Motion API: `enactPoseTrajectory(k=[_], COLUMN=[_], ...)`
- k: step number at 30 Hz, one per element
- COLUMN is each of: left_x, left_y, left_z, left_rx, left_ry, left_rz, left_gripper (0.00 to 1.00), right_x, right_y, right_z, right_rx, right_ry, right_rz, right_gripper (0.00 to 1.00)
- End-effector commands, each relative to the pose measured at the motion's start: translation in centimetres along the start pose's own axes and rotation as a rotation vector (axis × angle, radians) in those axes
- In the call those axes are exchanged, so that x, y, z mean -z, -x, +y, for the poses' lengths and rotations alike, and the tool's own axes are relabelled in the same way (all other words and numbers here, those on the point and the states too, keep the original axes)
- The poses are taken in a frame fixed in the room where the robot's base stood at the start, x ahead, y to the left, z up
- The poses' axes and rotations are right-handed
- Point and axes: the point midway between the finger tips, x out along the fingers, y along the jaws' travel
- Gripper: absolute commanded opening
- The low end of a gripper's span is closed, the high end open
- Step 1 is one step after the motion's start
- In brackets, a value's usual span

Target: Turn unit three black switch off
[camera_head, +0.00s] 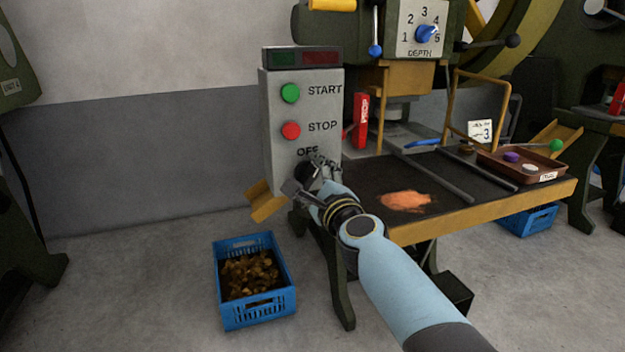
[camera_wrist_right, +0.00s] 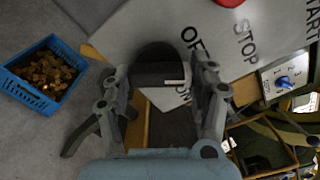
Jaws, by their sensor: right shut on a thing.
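The grey control box (camera_head: 305,105) of the machine has a green START button (camera_head: 290,93), a red STOP button (camera_head: 291,130) and an OFF label below them. The black switch (camera_wrist_right: 158,66) is a round knob with a raised bar near the box's lower end, beside the OFF and ON lettering. A white mark shows at the bar's right end in the wrist view. My right gripper (camera_head: 318,175) is shut on the black switch, one finger on each side of the bar. In the head view the gripper mostly hides the knob and the lower label. My left gripper is not in view.
A blue crate (camera_head: 221,284) of copper-coloured scraps stands on the floor below. A dark work table (camera_head: 365,178) with a yellow edge lies right of the box, bearing an orange patch and a brown tray (camera_head: 490,161).

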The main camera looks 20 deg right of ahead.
Motion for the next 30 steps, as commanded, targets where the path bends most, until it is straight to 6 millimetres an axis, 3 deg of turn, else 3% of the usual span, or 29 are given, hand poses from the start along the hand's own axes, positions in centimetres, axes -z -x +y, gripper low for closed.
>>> enactPoseTrajectory(k=[15, 30], left_x=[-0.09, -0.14], left_y=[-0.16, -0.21], left_z=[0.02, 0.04], left_rx=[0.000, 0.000], left_ry=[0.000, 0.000], left_rz=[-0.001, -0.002], left_gripper=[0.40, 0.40], right_x=[-0.02, -0.03], right_y=[0.05, 0.07], right_z=[0.20, 0.26], right_rx=[-0.003, -0.005], right_ry=[0.430, 0.586], right_rz=[0.000, 0.000], right_gripper=[0.27, 0.27])
